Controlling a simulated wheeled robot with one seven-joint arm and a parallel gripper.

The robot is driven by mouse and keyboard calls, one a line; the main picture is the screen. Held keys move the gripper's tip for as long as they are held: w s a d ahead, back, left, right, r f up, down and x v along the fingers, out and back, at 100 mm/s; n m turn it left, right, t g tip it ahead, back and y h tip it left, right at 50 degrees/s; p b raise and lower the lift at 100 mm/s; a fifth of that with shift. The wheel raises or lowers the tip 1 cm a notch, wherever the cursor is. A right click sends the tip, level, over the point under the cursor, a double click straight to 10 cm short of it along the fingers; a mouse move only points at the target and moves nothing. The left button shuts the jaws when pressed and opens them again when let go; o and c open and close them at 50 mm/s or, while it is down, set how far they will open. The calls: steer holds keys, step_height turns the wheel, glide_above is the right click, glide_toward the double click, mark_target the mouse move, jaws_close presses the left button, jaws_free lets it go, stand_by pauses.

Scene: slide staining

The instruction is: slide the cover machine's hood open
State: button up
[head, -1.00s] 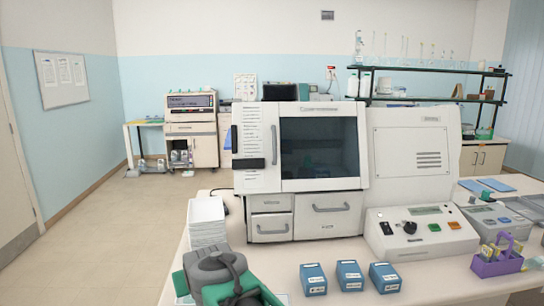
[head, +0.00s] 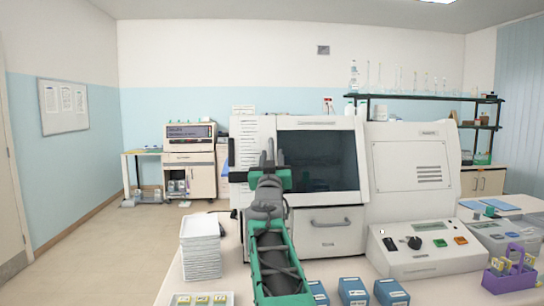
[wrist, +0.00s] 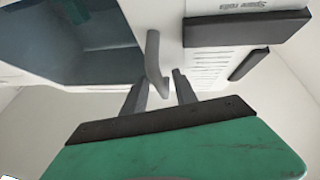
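The cover machine (head: 415,160) is a large white cabinet on the bench. Its hood has a dark window (head: 325,160) and looks closed. A grey upright handle (wrist: 154,55) stands on the hood's front, left of the window in the head view, where my gripper largely covers it. My gripper (head: 269,158) is raised in front of this handle. In the wrist view its two fingers (wrist: 160,82) are apart, with the handle's end between or just beyond their tips. I cannot tell whether they touch it.
Below the hood is a drawer with a handle (head: 330,222). A stack of white trays (head: 201,248) stands left of my arm. Blue boxes (head: 354,292) line the bench front. A control panel (head: 425,250) and a purple caddy (head: 511,274) are at right.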

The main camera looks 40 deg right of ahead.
jaws_close()
stand_by(0.3)
stand_by(1.1)
